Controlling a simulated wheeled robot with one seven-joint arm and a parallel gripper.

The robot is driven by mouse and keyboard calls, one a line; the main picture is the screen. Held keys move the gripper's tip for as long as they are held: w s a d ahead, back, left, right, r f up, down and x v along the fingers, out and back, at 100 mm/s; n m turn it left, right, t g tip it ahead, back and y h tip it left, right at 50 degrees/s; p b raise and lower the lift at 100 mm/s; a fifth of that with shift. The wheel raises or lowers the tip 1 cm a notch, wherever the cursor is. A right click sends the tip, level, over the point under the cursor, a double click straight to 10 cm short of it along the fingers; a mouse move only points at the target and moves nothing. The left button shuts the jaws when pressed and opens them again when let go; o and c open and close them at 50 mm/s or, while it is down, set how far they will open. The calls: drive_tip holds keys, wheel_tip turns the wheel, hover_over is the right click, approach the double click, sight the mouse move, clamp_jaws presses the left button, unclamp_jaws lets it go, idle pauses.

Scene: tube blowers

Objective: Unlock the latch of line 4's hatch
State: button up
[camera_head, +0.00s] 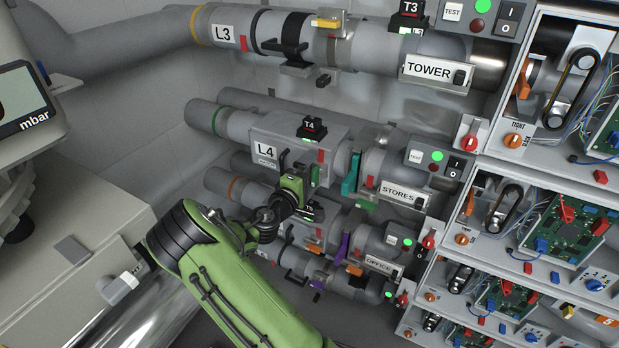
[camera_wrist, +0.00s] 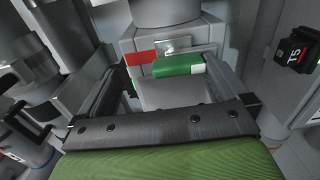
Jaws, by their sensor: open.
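Line 4's grey housing (camera_head: 283,135) carries the L4 label (camera_head: 266,151) in the head view, with a black T4 tag (camera_head: 312,128) on top. On its right end is a small red piece (camera_head: 320,156). The wrist view shows a grey block with a red marking (camera_wrist: 140,57) and a green latch piece (camera_wrist: 178,66) with a white end. My gripper (camera_head: 299,168) is at the front of the L4 housing. In the wrist view its fingers (camera_wrist: 163,70) are open, one on each side of the green piece. I cannot tell whether either finger touches it.
Line L3's pipe (camera_head: 384,58) runs above, and another line with a T5 tag (camera_head: 309,208) lies close below. A teal lever (camera_head: 350,173) and the STORES sign (camera_head: 399,193) are to the right. Open electronics bays (camera_head: 545,215) fill the right side.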

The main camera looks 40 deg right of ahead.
wheel_tip(320, 180, up, 7)
drive_tip(key=p, duration=0.1)
wheel_tip(320, 180, down, 4)
drive_tip(key=w+y, duration=0.2)
drive_tip(key=a+f+b+v, duration=0.1)
drive_tip(key=f+b+v, duration=0.1)
drive_tip(key=v, duration=1.7)
drive_tip(key=shift+w+f+t, duration=0.2)
drive_tip(key=shift+f+t, duration=0.1)
drive_tip(key=shift+f, duration=0.45)
